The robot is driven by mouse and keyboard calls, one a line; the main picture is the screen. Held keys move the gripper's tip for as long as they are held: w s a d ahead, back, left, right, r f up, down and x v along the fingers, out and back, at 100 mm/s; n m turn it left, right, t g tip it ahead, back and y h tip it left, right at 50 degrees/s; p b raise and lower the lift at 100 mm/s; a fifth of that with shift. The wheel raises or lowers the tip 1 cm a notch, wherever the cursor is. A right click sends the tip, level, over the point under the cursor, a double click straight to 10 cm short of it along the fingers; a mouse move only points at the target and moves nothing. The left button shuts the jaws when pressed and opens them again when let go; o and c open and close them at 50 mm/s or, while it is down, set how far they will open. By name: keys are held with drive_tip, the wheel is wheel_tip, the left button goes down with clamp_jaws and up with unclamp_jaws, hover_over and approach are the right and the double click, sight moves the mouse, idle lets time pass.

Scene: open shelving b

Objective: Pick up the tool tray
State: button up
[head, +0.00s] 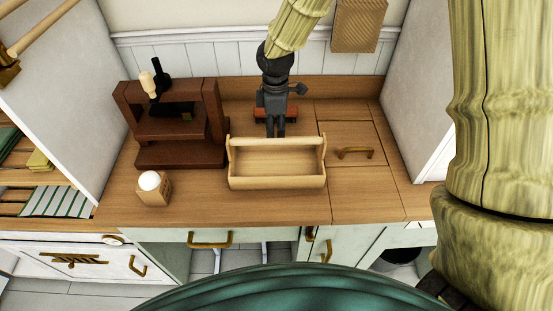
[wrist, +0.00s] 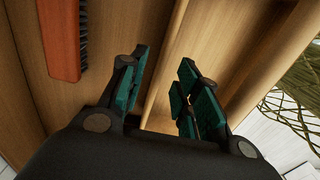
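The tool tray (head: 277,183) is a light wooden open box with raised ends, standing on the wooden counter in the middle of the head view. No contents show in it. My gripper (head: 275,134) points down at the tray's far side, near its far upper edge. In the wrist view my gripper (wrist: 160,92) is open, its teal finger pads apart. A pale wooden edge of the tray (wrist: 171,48) shows between and beyond the fingers. I cannot tell whether the fingers touch it.
A brush with a red-brown back (wrist: 60,38) lies behind the tray. A dark brown wooden stand (head: 180,157) is to the left, with a small wooden block holding a white ball (head: 153,193) in front. A brass handle (head: 355,153) is to the right. Side panels flank the counter.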

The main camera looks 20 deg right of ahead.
drive_tip(key=p, duration=0.1)
hover_over(276, 154)
drive_tip(key=w, duration=0.2)
drive_tip(key=shift+w+d+f, duration=0.1)
drive_tip(key=shift+d+f, duration=0.1)
drive_tip(key=shift+f, duration=0.85)
drive_tip(key=shift+d+f, duration=0.15)
drive_tip(key=shift+f, duration=0.85)
clamp_jaws()
